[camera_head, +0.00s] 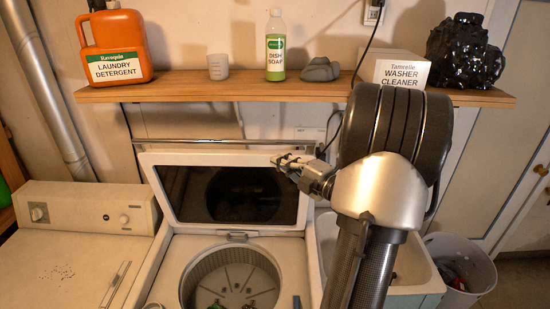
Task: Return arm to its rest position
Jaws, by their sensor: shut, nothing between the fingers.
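My gripper (283,160) is shut and empty. It points left, in front of the raised washer lid (175,180) near the lid's upper right corner; I cannot tell whether it touches the lid. My own arm fills the right middle of the view, its thick dark joint in front of the shelf and its lower link rising from the bottom edge. The arm hides part of the sink and of the wall behind it.
The open washer's drum (236,275) lies below the lid, with small items inside. A wooden shelf (180,92) carries laundry detergent (114,48), dish soap (275,50) and a washer cleaner box (398,68). A sink (420,268) and a bin (468,290) stand right.

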